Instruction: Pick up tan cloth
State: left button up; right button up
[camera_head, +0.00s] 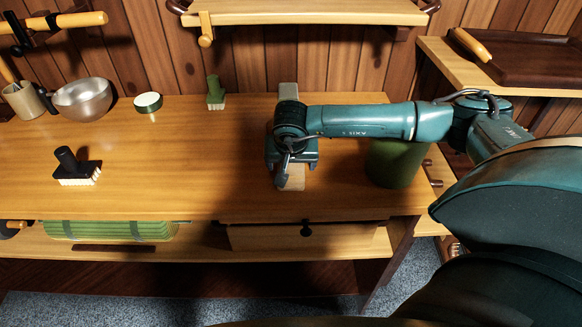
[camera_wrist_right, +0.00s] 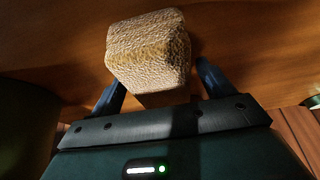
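The tan cloth (camera_wrist_right: 150,48) shows in the right wrist view as a thick, block-like bundle with a coarse weave. In the head view a pale tan part of it (camera_head: 295,180) shows on the wooden table below my right gripper (camera_head: 291,163). My right gripper also shows in the wrist view (camera_wrist_right: 158,76), fingers apart, one on each side of the cloth. A gap shows at the right finger; I cannot tell whether the left finger touches. The gripper hides the cloth's middle in the head view. My left gripper is not in view.
A green cylinder (camera_head: 394,163) stands close right of the gripper, under my forearm. A dark-handled brush (camera_head: 76,168), metal bowl (camera_head: 83,98), small green-rimmed dish (camera_head: 148,102) and green brush (camera_head: 215,93) are on the left. A shelf (camera_head: 305,12) is above.

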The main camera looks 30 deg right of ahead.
jog(key=c, duration=1)
jog(key=shift+r+p, duration=0.35)
jog(key=shift+r, duration=0.2)
notch_tip(320, 180, up, 10)
jog(key=shift+f+b, duration=0.25)
jog(key=shift+b, duration=0.5)
jog(key=o, duration=0.4)
jog(key=shift+c, duration=1.3)
